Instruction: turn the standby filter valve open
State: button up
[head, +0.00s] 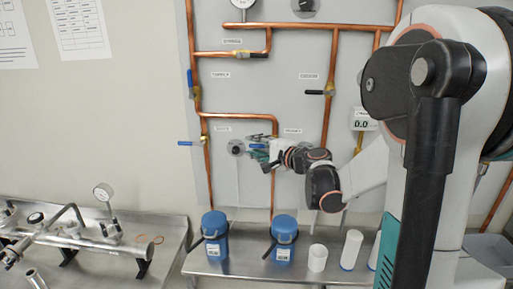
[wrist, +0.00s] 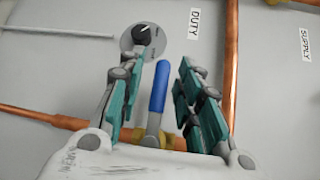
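A blue valve lever (wrist: 158,88) stands between the two teal fingers of my gripper (wrist: 173,70) in the wrist view. There is a gap on both sides, so the fingers are open around it. Its brass body (wrist: 150,138) is on a copper pipe, partly hidden by my gripper, and the lever points across the pipe. In the head view my gripper (head: 262,152) is at the wall panel, covering most of this valve. Labels read DUTY (wrist: 194,22) and SUPPLY (wrist: 305,44) in the wrist view. I cannot read a standby label.
A round dial with a black knob (wrist: 142,36) is just beyond the left fingertip. Other valves on the panel have blue (head: 186,143) and black (head: 314,92) levers. Blue canisters (head: 214,248) and white cylinders (head: 318,258) stand on the steel bench (head: 250,268) below.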

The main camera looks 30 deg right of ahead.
grip_shut()
